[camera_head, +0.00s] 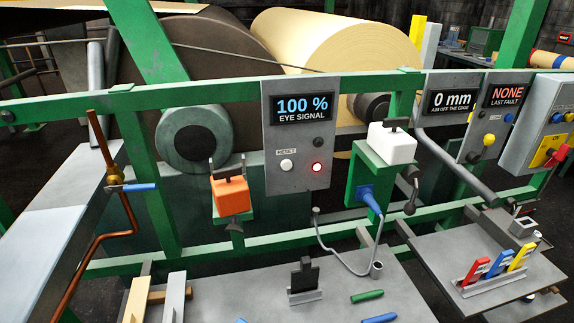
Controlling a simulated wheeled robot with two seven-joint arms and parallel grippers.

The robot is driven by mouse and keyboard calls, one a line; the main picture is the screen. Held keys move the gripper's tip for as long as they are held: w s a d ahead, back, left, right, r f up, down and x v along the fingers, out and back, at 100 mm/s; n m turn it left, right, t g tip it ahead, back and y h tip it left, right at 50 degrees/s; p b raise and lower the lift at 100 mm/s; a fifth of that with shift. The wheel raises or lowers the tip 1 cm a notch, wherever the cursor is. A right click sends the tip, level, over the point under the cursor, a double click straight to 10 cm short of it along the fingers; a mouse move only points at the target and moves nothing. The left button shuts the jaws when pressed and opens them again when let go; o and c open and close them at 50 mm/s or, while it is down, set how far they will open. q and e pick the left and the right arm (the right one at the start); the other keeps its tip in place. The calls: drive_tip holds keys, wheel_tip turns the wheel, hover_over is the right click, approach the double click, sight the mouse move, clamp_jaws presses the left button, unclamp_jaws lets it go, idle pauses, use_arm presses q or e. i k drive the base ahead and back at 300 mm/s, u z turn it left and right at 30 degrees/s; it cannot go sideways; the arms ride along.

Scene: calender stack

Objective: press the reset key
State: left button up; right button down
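The reset key (287,165) is a round white button at the lower left of a grey panel (270,135), with a small RESET label above it. The panel hangs on the green rail near the middle of the head view. Its display (303,107) reads 100 % EYE SIGNAL. Nothing covers the key. Neither of my grippers shows in this view.
An orange block (231,195) and a white block (392,147) flank the panel. Below are a grey bench (345,285) with a black part and green and blue pens. Right-hand panels read 0 mm (452,103) and NONE (506,95). Rollers stand behind the green rail (60,105).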

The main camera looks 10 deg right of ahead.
sight(286, 164)
drive_tip(key=k, duration=0.65)
drive_tip(key=u, duration=0.5)
drive_tip(key=i, duration=1.5)
drive_tip(key=z, duration=0.75)
